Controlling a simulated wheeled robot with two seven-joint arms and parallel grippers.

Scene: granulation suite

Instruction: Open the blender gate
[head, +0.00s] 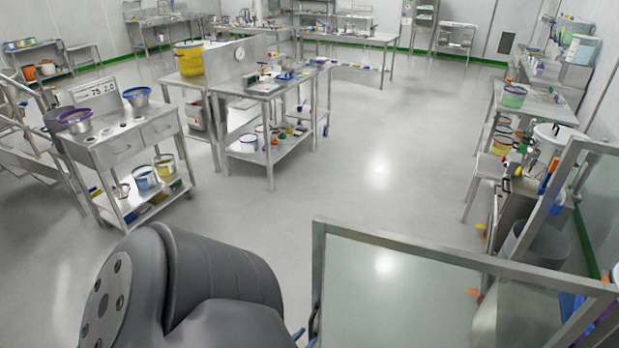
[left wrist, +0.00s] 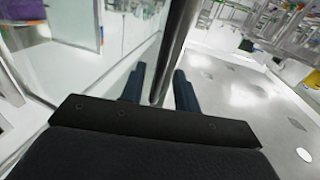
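The blender gate (head: 400,290) is a clear panel in a grey metal frame at the lower right of the head view. Its near upright post (left wrist: 176,45) runs down the middle of the left wrist view. My left gripper (head: 306,337) is at the gate's left post, low in the head view and mostly hidden by my grey arm. In the left wrist view its two dark blue fingers (left wrist: 160,72) stand apart, one on each side of the post, with a narrow gap visible beside it. My right gripper is not in view.
Another framed clear panel (head: 560,195) stands at the right, beside a bench with equipment (head: 520,185). A steel cart (head: 115,150) with bowls stands at the left, and a table (head: 268,95) is farther back. The middle floor (head: 370,150) is clear.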

